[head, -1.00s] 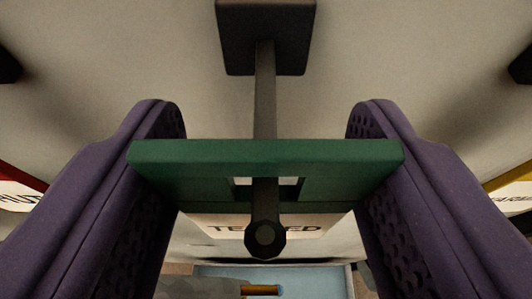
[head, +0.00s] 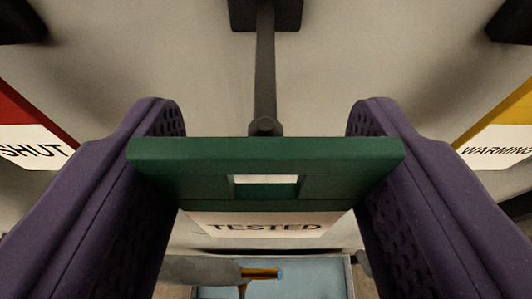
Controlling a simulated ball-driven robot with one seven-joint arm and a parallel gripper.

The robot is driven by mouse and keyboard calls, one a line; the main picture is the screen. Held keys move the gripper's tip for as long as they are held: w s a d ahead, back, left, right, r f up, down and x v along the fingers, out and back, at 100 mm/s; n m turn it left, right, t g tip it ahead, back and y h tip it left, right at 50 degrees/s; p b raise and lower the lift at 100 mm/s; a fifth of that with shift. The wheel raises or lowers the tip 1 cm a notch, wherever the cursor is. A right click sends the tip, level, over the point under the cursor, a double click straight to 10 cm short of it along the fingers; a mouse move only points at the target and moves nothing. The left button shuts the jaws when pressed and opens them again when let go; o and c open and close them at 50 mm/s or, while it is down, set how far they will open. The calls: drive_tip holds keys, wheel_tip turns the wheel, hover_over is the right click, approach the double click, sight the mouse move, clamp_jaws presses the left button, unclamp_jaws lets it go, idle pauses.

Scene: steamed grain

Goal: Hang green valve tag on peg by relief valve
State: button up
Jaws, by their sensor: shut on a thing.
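My gripper (head: 265,165) is shut on the green valve tag (head: 265,152), with a purple finger at each end. The tag has an open slot and a pale lower face reading "TESTED". A dark peg (head: 264,75) comes out from a dark mounting block (head: 265,12) at the top of the view. The peg's rounded tip shows just above the tag's upper edge, in line with the slot. The peg does not show through the slot. I cannot tell whether tip and tag touch. The relief valve cannot be identified.
Dark blocks sit in both upper corners. Below is a pale blue tray-like thing (head: 315,278) with a grey and orange item near it.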

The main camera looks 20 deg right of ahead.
drive_tip(key=s, duration=0.2)
drive_tip(key=s+a, duration=0.2)
drive_tip(key=s, duration=0.1)
drive_tip(key=shift+s+p, duration=0.3)
drive_tip(key=shift+p, duration=0.1)
idle(0.5)
